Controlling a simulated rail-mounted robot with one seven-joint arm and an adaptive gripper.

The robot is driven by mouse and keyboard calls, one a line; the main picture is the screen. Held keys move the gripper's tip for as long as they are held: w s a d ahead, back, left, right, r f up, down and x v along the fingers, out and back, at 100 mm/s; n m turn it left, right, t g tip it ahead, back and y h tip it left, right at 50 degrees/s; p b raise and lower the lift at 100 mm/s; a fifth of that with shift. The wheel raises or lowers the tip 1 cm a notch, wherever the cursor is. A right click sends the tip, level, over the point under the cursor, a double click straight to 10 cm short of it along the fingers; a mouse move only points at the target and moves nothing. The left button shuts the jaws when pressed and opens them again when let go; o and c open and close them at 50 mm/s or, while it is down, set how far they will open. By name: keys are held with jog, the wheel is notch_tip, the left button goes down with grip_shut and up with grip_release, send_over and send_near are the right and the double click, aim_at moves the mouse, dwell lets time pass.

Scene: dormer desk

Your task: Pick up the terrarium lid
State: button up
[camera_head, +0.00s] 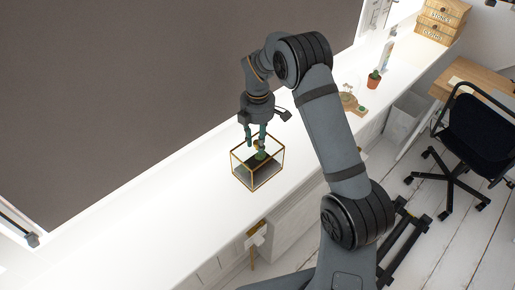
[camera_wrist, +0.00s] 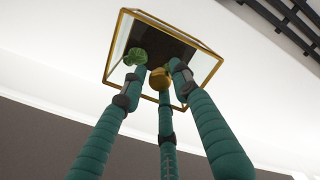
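The terrarium (camera_head: 257,176) is a clear glass box with gold edges, standing on the white ledge, with dark soil and a green plant inside. Its lid appears to be the glass top, with a round gold knob (camera_wrist: 160,78); in the head view the knob is partly hidden by my fingers. My gripper (camera_head: 256,146) points down just above the terrarium. In the wrist view its three green fingers (camera_wrist: 160,76) surround the knob, tips apart, with a small gap at the left finger. Contact at the other fingertips is unclear. The lid looks seated on the box.
A small potted cactus (camera_head: 374,78) and a glass dome on a wooden base (camera_head: 350,102) stand farther along the ledge. Wooden boxes (camera_head: 441,20) are at its far end. A black chair (camera_head: 478,135) stands at right. The ledge left of the terrarium is clear.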

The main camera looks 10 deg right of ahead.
jog(key=c, duration=0.6)
grip_shut()
